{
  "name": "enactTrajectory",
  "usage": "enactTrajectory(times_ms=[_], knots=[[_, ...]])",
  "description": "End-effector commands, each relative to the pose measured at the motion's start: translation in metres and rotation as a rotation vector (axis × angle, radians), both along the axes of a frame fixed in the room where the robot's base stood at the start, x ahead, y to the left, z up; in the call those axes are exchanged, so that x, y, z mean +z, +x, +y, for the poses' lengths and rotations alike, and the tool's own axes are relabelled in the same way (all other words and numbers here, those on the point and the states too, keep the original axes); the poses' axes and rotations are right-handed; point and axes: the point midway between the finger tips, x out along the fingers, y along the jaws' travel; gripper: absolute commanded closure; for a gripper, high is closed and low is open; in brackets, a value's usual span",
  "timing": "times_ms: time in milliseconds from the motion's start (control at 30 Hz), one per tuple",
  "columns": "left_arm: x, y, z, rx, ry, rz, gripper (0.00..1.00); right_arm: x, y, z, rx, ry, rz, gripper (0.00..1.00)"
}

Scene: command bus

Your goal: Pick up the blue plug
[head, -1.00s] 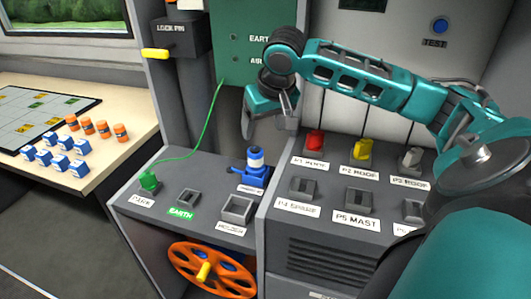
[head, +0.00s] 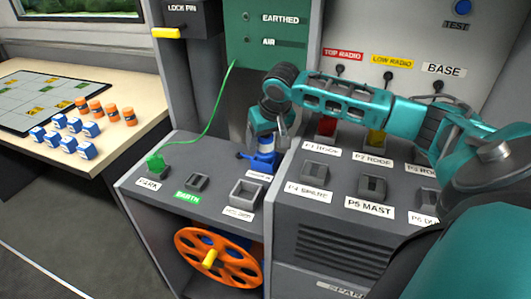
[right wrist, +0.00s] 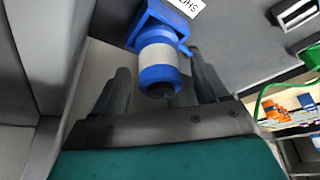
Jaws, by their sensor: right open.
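The blue plug (head: 265,147), with a white band around its body, stands upright on the dark sloped console, left of the raised socket panel. My right gripper (head: 268,138) hangs right over it and hides part of its top. In the right wrist view the blue plug (right wrist: 157,65) lies between the two open fingers of the right gripper (right wrist: 160,78), with gaps on both sides. My left gripper is not in view.
A red plug (head: 327,126) and a yellow plug (head: 375,137) stand close to the right, partly behind my arm. A green plug (head: 155,164) with a green cable sits at left. An orange wheel (head: 240,265) is below.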

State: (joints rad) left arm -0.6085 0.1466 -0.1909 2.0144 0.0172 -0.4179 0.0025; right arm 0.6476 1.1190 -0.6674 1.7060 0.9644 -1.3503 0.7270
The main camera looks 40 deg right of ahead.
Motion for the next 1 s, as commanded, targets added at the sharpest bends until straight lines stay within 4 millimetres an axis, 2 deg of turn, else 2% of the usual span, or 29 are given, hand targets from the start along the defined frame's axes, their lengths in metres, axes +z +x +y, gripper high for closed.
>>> enactTrajectory(times_ms=[233,900,1000], knots=[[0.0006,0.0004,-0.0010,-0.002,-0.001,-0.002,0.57,-0.0011,0.0009,-0.0002,0.001,-0.001,-0.001,0.26],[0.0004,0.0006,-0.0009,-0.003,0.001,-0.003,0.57,-0.0009,0.0006,-0.0003,0.001,-0.001,-0.001,0.90],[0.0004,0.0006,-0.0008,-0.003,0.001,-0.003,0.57,-0.0003,0.0009,-0.0005,0.000,-0.001,-0.002,0.92]])
